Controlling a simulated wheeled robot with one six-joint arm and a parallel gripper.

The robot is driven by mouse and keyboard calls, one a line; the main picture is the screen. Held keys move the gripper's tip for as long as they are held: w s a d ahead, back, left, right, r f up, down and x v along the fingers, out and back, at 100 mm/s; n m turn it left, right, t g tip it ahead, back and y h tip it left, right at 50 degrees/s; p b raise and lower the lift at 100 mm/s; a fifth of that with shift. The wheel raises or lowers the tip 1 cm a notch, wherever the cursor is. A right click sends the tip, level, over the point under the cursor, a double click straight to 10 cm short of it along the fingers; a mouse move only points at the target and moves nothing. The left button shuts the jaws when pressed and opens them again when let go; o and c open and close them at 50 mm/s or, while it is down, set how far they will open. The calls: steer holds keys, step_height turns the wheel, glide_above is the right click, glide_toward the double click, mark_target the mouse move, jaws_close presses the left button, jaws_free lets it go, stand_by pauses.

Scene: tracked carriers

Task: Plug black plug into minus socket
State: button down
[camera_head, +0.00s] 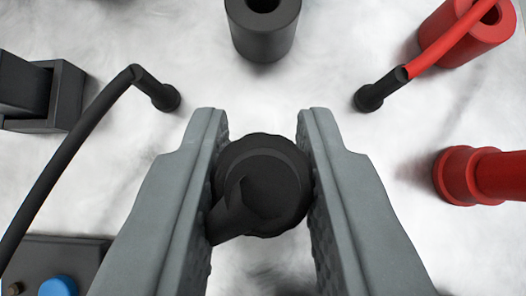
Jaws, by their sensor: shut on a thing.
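My gripper (262,125) is shut on the black plug (264,182). The plug is round and dark, seen from behind, with a stub pointing to the lower left. Its front end is hidden from this view. A black cylinder with a round hole (262,38), which looks like the minus socket, stands at the top middle, beyond the fingertips and apart from the plug. No minus mark shows on it. Its hole looks empty.
A red cylinder with a hole (470,35) stands at the top right, crossed by a red cable (440,45). A red plug (482,175) is at the right. A black cable (75,140) and a black block (60,95) are at the left. White surface lies between.

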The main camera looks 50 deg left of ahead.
mark_target(264, 187)
steer(key=shift+r, duration=1.9)
steer(key=shift+r, duration=0.15)
steer(key=shift+r, duration=1.8)
steer(key=c, duration=2)
jaws_free()
jaws_close()
steer(key=shift+f, duration=3.7)
steer(key=shift+f, duration=1.4)
steer(key=shift+r, duration=0.25)
